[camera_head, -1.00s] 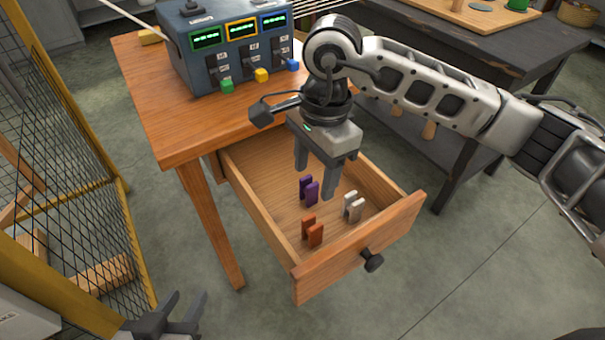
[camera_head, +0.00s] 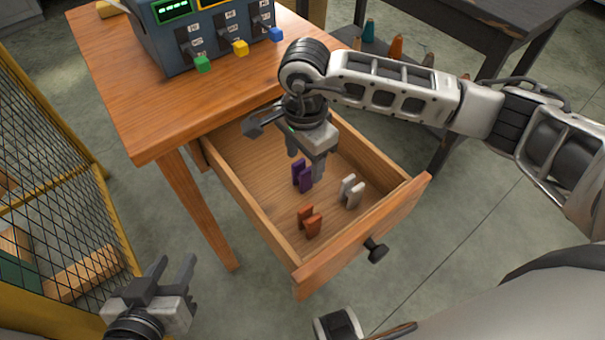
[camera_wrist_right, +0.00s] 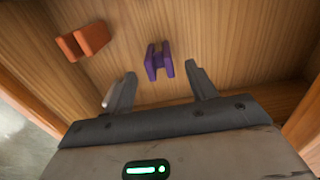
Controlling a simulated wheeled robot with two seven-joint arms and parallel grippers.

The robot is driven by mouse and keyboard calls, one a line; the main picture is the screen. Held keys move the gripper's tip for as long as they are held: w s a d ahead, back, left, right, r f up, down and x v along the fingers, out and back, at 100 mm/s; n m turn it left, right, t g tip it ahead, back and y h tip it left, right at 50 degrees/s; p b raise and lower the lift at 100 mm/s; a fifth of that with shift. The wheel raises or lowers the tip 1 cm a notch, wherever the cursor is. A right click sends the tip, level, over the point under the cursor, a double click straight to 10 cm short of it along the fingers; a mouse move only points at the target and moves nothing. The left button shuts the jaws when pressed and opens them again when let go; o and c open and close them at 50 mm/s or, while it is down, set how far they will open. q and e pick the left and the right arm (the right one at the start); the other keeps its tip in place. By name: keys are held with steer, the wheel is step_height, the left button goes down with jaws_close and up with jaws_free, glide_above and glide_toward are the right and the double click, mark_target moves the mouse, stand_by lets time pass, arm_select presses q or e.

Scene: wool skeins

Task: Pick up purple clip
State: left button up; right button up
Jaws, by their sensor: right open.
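The purple clip (camera_head: 302,176) stands in the open drawer, toward its back half. It also shows in the right wrist view (camera_wrist_right: 158,60), ahead of and between the two fingers. My right gripper (camera_head: 305,165) is open and empty, pointing down into the drawer just above and behind the purple clip; in the wrist view the fingers (camera_wrist_right: 160,90) are apart with a gap to the clip. My left gripper (camera_head: 172,280) is open and empty at the lower left, outside the drawer.
An orange clip (camera_head: 309,222) and a white clip (camera_head: 351,191) stand in the same drawer (camera_head: 343,242), nearer its front. The drawer's wooden walls surround the clips. A control box (camera_head: 215,35) stands on the table (camera_head: 150,110). A mesh fence (camera_head: 45,150) is at the left.

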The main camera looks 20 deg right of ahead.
mark_target(302, 174)
steer(key=f, duration=0.5)
steer(key=shift+a, duration=0.2)
steer(key=shift+r, duration=0.1)
steer(key=c, duration=1)
steer(key=shift+c, duration=0.2)
